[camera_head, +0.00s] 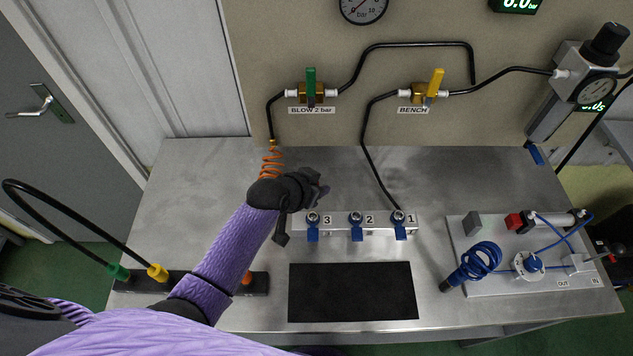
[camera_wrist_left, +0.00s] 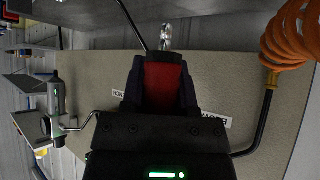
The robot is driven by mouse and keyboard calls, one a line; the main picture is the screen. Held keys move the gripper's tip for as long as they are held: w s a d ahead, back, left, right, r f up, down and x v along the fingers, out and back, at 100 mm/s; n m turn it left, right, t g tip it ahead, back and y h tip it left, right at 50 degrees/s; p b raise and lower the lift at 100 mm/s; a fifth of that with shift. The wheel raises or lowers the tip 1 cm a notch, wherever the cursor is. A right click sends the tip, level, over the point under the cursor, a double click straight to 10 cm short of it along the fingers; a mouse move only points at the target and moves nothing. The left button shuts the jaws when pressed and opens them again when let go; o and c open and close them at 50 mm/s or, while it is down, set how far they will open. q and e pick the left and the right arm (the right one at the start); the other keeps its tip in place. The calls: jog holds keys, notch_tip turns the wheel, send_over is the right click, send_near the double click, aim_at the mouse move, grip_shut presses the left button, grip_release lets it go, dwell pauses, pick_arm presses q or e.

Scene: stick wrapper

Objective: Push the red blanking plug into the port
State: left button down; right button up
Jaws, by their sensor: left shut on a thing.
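My left gripper (camera_head: 318,188) is over the bench, just behind and left of the outlet marked 3. In the left wrist view its dark fingers (camera_wrist_left: 162,85) are shut on a red piece (camera_wrist_left: 166,84), which I take to be the red blanking plug. In the head view the plug is mostly hidden by the hand. The pale manifold (camera_head: 378,230) carries outlets 3 (camera_head: 313,218), 2 (camera_head: 356,218) and 1 (camera_head: 398,217), each with a blue lever. A shiny metal fitting (camera_wrist_left: 166,34) shows beyond the fingers. Contact between plug and port cannot be seen. My right gripper is not in view.
An orange coiled hose (camera_head: 271,165) hangs close behind the left hand. A black mat (camera_head: 352,292) lies in front of the manifold. A panel (camera_head: 500,285) with blue tubing is at right. A dark rack (camera_head: 145,282) with green and yellow fittings is at left.

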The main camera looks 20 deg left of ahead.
pick_arm(q)
notch_tip(320, 180, down, 4)
jog(key=b, duration=0.2)
jog(key=shift+b, duration=0.35)
jog(key=shift+f+b, duration=0.4)
jog(key=shift+f, duration=0.15)
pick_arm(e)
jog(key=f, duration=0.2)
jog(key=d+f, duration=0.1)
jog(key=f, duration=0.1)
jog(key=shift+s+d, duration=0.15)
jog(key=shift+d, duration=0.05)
pick_arm(q)
jog(key=shift+r, duration=0.1)
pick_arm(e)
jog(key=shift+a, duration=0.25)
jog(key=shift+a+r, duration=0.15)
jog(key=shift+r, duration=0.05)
pick_arm(q)
jog(key=shift+p, duration=0.4)
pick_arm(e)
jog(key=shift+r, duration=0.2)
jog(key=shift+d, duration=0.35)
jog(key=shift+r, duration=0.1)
